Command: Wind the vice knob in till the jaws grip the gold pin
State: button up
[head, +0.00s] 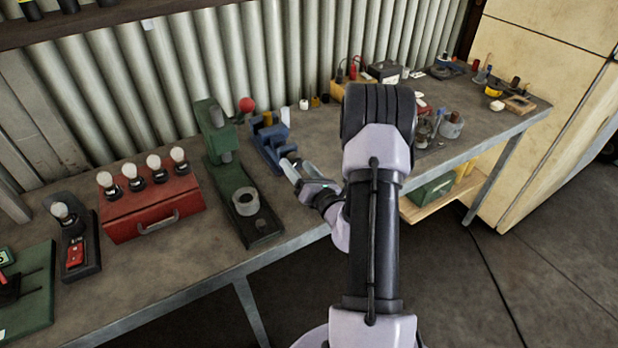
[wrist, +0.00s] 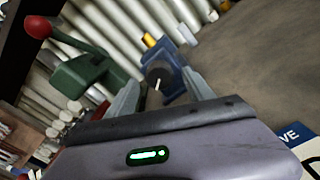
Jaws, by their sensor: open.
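The blue vice (head: 268,143) stands on the bench just beyond my gripper (head: 295,168). In the wrist view, the vice (wrist: 176,62) faces me, with its round dark knob (wrist: 157,82) bearing a pale line. The gold pin (wrist: 149,40) shows as a yellow piece at the vice's far end; in the head view it (head: 267,118) is small. I cannot tell if the jaws touch it. My gripper (wrist: 161,90) is open, a finger on each side of the knob in the picture. Contact with the knob is not clear.
A green press (head: 228,170) with a red ball handle (head: 246,104) stands close to the left of the vice. A red box (head: 150,207) with several bulbs is further left. A black battery-like box (head: 383,70) and small parts are right. The bench front edge is bare.

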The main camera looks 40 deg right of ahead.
jog(key=v, duration=1.6)
jog(key=shift+s+p, duration=0.3)
jog(key=shift+p, duration=0.1)
